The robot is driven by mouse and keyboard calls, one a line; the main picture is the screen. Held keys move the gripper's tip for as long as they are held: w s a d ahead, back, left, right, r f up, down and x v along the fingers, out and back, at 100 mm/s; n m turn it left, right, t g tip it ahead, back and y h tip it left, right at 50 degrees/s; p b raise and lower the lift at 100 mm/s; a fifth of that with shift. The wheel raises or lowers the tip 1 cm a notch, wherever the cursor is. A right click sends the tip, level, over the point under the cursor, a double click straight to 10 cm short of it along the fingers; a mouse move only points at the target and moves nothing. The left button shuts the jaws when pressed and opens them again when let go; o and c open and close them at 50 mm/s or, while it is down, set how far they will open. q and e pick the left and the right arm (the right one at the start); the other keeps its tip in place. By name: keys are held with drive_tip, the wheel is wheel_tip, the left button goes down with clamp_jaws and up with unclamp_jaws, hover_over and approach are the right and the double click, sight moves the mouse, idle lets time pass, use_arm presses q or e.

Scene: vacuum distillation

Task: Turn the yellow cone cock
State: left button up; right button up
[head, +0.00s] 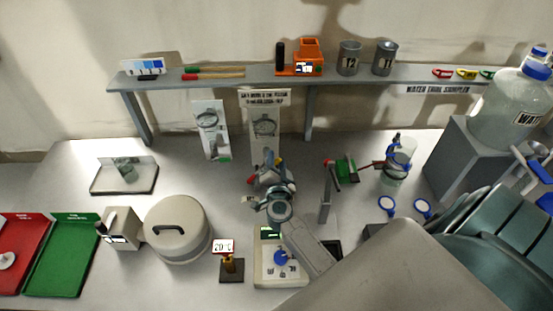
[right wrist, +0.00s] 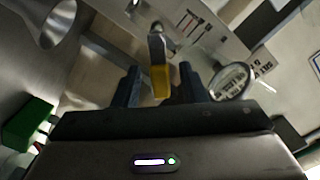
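The yellow cone cock (right wrist: 160,82) shows in the right wrist view as a yellow piece below a pale metallic stem. It stands between the two dark blue fingers of my right gripper (right wrist: 160,88). The fingers are apart, with a visible gap on its left side; contact on the right cannot be told. In the head view my right gripper (head: 262,181) is at the middle of the bench, reached by my grey arm from the lower right. A small yellow spot shows beside its fingers there; my wrist hides much of the glassware. My left gripper is not in view.
A round dial (right wrist: 232,80) stands close right of the fingers. A beaker (head: 396,165) stands to the right.

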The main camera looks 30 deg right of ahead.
drive_tip(key=shift+c, duration=0.2)
drive_tip(key=shift+w, duration=0.1)
clamp_jaws()
drive_tip(key=shift+d+f+m, duration=0.1)
drive_tip(key=shift+d+m, duration=0.05)
drive_tip(key=shift+m, duration=0.15)
drive_tip(key=m, duration=0.1)
drive_tip(key=f+m, duration=0.1)
drive_tip(key=m, duration=0.1)
drive_tip(key=shift+s+d+f+m+b, duration=0.15)
drive_tip(key=shift+s+d+m+b, duration=0.1)
drive_tip(key=shift+m+b, duration=0.05)
drive_tip(key=shift+s+d+f+m+b, duration=0.1)
drive_tip(key=shift+f+m+b, duration=0.3)
drive_tip(key=shift+m, duration=0.65)
drive_tip(key=shift+d+f+m+b, duration=0.1)
drive_tip(key=shift+f+m+b, duration=0.3)
drive_tip(key=shift+m, duration=0.65)
drive_tip(key=shift+a, duration=0.1)
drive_tip(key=shift+o, duration=0.2)
unclamp_jaws()
